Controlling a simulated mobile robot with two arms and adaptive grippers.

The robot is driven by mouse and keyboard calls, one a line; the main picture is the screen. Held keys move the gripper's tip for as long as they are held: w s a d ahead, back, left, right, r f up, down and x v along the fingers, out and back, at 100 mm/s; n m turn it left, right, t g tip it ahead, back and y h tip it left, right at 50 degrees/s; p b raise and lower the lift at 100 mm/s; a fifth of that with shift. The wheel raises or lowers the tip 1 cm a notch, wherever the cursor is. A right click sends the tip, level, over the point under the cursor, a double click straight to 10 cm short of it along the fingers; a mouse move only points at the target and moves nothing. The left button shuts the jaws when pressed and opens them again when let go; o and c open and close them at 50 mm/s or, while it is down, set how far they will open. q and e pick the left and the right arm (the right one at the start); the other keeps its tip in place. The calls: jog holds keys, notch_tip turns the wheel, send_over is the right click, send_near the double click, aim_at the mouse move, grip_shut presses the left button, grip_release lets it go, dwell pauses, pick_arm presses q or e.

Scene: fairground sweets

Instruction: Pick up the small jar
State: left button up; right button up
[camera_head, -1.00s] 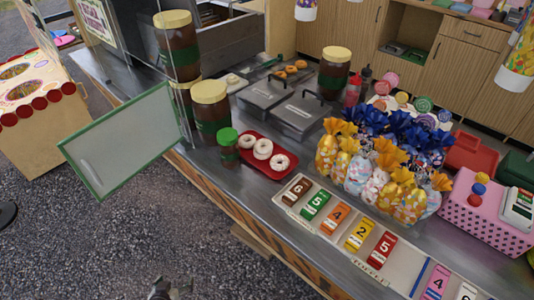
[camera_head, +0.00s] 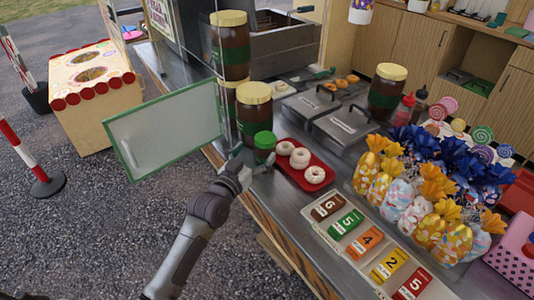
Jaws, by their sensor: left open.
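The small jar (camera_head: 264,152) has a green lid and a dark brown body. It stands upright on the metal counter, in front of a large yellow-lidded jar and left of the red tray. My left gripper (camera_head: 250,163) is open at the jar's near left side, at about the height of its lower body. Its fingers overlap the lower part of the jar in this view. I cannot tell whether they touch it. My right gripper is out of view.
A red tray (camera_head: 321,187) of white donuts lies close to the right of the jar. Large yellow-lidded jars (camera_head: 254,108) stand behind it. A green-framed panel (camera_head: 163,143) juts out at the left. Numbered blocks and wrapped sweets fill the counter's front right.

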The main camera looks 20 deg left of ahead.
aim_at(260, 147)
pick_arm(q)
jog(key=shift+w+d+f+p, duration=0.1)
jog(key=shift+w+d+p, duration=0.1)
jog(key=shift+w, duration=0.8)
jog(key=shift+w+d+r+p, duration=0.1)
jog(key=shift+w+d, duration=0.1)
jog(key=shift+w, duration=0.85)
jog(key=shift+w+d+f+p, duration=0.1)
jog(key=shift+w+d+p, duration=0.1)
jog(key=shift+w, duration=0.8)
grip_shut()
